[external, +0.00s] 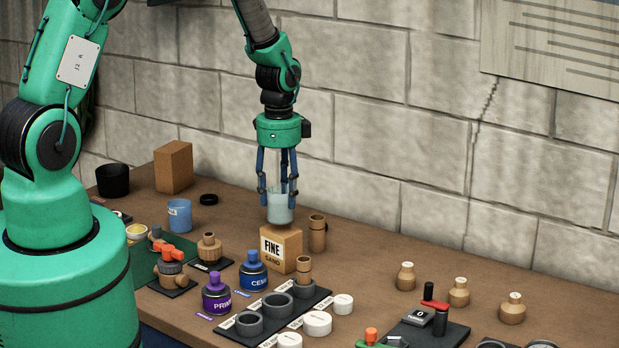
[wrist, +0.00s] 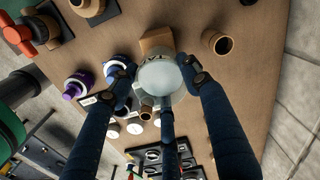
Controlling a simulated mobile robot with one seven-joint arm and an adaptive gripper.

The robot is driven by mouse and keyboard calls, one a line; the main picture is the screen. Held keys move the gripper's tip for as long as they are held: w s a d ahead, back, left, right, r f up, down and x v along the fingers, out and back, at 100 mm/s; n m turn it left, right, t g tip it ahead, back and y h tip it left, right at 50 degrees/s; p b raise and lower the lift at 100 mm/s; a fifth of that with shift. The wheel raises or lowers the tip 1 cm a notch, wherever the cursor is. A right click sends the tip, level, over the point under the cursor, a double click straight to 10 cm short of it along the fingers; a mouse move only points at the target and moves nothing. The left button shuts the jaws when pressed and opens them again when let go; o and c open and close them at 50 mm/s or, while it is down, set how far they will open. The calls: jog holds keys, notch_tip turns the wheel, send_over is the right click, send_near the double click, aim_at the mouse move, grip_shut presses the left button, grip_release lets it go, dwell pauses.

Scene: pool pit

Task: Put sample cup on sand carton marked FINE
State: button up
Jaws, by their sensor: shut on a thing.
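The sample cup (external: 280,207) is pale, translucent and upright in the external view. My gripper (external: 278,190) is shut on it, with its blue fingers around the cup's sides. The sand carton marked FINE (external: 281,248) is a tan box standing on the table. The cup is directly above the carton's top, very close to it; I cannot tell whether they touch. In the wrist view the cup (wrist: 159,75) sits between my fingers (wrist: 160,82) and hides part of the carton (wrist: 156,41).
A brown tube fitting (external: 317,233) stands close to the carton's right. A blue cement can (external: 253,271) and a purple primer can (external: 216,293) stand in front. A dark holder with grey rings (external: 278,302) lies nearby. The stone wall (external: 400,130) is behind.

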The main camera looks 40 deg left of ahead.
jog(key=shift+f, duration=1.05)
jog(key=shift+f, duration=0.1)
jog(key=o, duration=1.3)
jog(key=shift+r+b, duration=0.7)
jog(key=shift+r, duration=5.4)
jog(key=shift+r, duration=0.15)
